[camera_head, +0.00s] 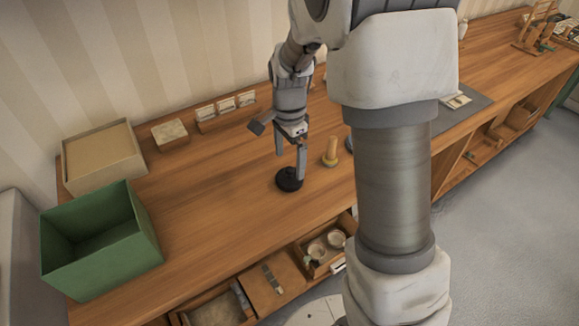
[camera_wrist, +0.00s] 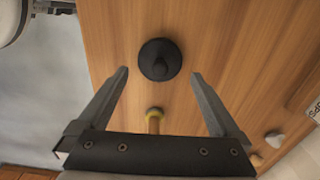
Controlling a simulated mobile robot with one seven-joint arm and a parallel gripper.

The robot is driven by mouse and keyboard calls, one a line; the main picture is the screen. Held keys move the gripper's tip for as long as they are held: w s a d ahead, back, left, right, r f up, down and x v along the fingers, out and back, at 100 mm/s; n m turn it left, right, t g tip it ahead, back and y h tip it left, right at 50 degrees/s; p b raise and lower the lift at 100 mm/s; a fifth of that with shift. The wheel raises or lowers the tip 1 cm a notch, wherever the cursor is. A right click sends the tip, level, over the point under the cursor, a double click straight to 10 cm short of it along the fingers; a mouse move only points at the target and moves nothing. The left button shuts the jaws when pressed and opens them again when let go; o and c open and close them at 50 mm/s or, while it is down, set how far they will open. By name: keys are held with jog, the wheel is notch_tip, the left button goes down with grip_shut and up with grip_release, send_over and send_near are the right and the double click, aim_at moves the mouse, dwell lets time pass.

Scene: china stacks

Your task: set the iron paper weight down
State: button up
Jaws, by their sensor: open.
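The iron paper weight (camera_head: 288,180) is a round black disc with a knob on top, standing upright on the wooden counter (camera_head: 215,200). In the wrist view the paper weight (camera_wrist: 160,60) lies just beyond my fingertips, centred between their lines. My gripper (camera_head: 290,165) is open and empty, pointing down close to the paper weight. In the wrist view both fingers of my gripper (camera_wrist: 161,74) are spread wide, with bare wood on either side of the weight. In the head view one finger overlaps the weight, so I cannot tell whether they touch.
A wooden, yellow-based peg (camera_head: 331,153) stands right of the weight. A green open box (camera_head: 100,240) and a tan box (camera_head: 102,157) stand at the counter's left end. Small card stacks (camera_head: 225,106) line the wall. The counter left of the weight is clear.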

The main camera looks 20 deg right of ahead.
aim_at(289, 169)
jog(key=s+r+n+t, duration=0.1)
jog(key=s+r+n, duration=0.25)
jog(key=r, duration=0.45)
jog(key=s+r+n+t, duration=0.1)
jog(key=s+r+n, duration=0.1)
jog(key=s+r, duration=0.45)
jog(key=s+r+n+t, duration=0.3)
jog(key=s+r+n, duration=0.1)
jog(key=s+n, duration=0.5)
jog(key=shift+s+r+t+p, duration=0.25)
jog(key=shift+s+p, duration=0.2)
jog(key=shift+s, duration=0.3)
notch_tip(289, 169, up, 4)
jog(key=p, duration=0.4)
